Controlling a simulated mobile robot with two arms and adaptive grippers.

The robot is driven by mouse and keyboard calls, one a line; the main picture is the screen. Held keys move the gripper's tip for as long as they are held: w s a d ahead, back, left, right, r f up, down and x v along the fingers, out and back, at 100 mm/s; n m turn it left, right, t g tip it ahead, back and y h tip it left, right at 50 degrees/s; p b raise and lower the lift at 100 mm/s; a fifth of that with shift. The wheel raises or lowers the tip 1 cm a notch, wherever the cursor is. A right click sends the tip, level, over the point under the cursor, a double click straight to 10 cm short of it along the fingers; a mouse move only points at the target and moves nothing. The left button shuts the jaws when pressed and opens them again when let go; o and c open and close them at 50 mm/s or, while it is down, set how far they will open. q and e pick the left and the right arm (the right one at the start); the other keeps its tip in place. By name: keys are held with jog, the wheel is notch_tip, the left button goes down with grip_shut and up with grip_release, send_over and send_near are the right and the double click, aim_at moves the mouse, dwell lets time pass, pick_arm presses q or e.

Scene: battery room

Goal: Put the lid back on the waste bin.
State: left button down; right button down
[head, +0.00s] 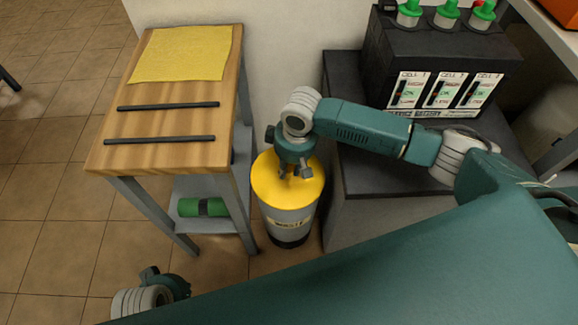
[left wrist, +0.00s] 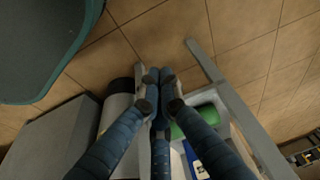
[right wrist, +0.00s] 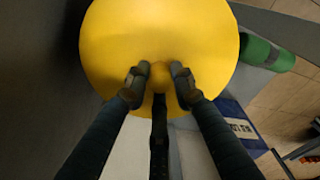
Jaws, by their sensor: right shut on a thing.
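The yellow lid (head: 265,185) covers the top of the grey waste bin (head: 291,226), which stands upright on the floor between the wooden table and the dark cabinet. The lid looks level and in line with the bin's rim, with no clear gap. My right gripper (head: 296,173) points down over the lid and is shut on its small knob (right wrist: 162,68). In the right wrist view the yellow disc (right wrist: 160,30) hides the bin's opening. My left gripper (left wrist: 159,78) is empty with its fingertips together, low at the bottom left of the head view (head: 165,280).
A wooden table (head: 165,125) stands left of the bin, with a yellow cloth (head: 182,53) and two dark bars on top. A green roll (head: 203,207) lies on its lower shelf. A dark cabinet (head: 370,170) bearing a battery unit (head: 440,75) stands close on the right.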

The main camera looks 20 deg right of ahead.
pick_arm(q)
jog(key=shift+w, duration=0.15)
jog(key=shift+f, duration=0.15)
jog(key=shift+f, duration=0.35)
jog(key=shift+f, duration=0.1)
jog(key=shift+s+f, duration=0.25)
jog(key=shift+f, duration=0.05)
jog(key=shift+f+p, duration=0.4)
jog(key=shift+f, duration=0.15)
jog(key=shift+w, duration=0.1)
